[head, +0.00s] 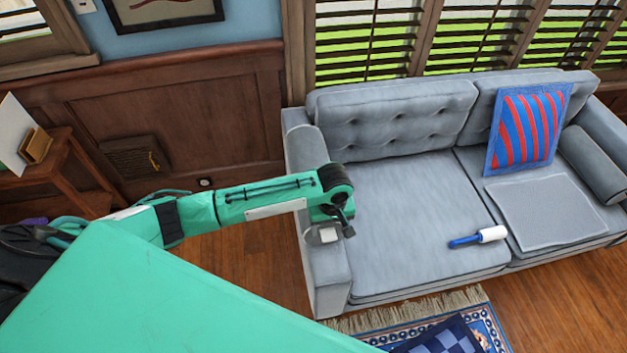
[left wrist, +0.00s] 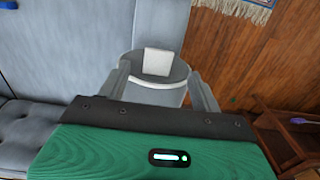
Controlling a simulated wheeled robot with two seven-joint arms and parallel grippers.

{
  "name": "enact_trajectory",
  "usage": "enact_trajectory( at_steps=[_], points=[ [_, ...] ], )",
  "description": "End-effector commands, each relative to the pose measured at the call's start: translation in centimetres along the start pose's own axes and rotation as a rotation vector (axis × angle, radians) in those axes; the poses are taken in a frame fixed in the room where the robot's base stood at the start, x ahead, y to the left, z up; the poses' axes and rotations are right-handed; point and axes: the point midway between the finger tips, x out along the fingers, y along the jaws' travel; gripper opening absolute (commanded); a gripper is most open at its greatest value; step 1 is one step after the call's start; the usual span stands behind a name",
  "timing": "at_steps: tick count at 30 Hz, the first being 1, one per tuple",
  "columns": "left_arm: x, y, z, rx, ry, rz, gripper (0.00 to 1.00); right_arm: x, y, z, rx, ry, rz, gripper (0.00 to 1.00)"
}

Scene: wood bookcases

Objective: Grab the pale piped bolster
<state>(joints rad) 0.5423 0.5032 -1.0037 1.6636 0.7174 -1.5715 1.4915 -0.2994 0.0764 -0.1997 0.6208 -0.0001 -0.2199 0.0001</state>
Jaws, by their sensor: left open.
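A pale grey-blue bolster with piped ends (head: 592,163) lies along the right arm of the grey sofa (head: 400,215). My left gripper (head: 338,226) is over the sofa's left arm, far to the left of this bolster. I see nothing held. The bolster is not recognisable in the left wrist view. My right gripper is not in view.
A red and blue striped cushion (head: 525,130) leans on the backrest. A flat grey square cushion (head: 550,210) and a blue-handled lint roller (head: 480,237) lie on the seat. A fringed rug (head: 400,318) lies in front. A wooden side table (head: 62,165) stands left.

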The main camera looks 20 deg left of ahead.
Motion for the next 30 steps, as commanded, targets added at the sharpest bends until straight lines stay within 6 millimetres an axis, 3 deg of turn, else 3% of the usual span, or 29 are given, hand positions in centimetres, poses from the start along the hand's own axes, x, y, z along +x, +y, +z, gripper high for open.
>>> enact_trajectory(
  at_steps=[4, 13, 21, 30],
  points=[
    [2.6, 0.0, 0.1, 0.000, -0.001, -0.001, 0.65, -0.3, 0.3, 0.1, -0.002, -0.002, 0.003, 0.36],
    [4.8, 0.0, 0.1, 0.002, 0.000, -0.001, 0.65, -0.8, 0.6, 0.2, -0.003, -0.003, 0.006, 0.36],
    [8.4, 0.2, 0.3, 0.002, 0.001, 0.000, 0.65, -1.6, 0.5, 0.1, -0.003, -0.003, 0.005, 0.36],
    [9.2, 0.2, 0.3, 0.002, 0.002, 0.002, 0.65, -1.6, 0.3, 0.1, -0.002, -0.003, 0.003, 0.36]
  ],
)
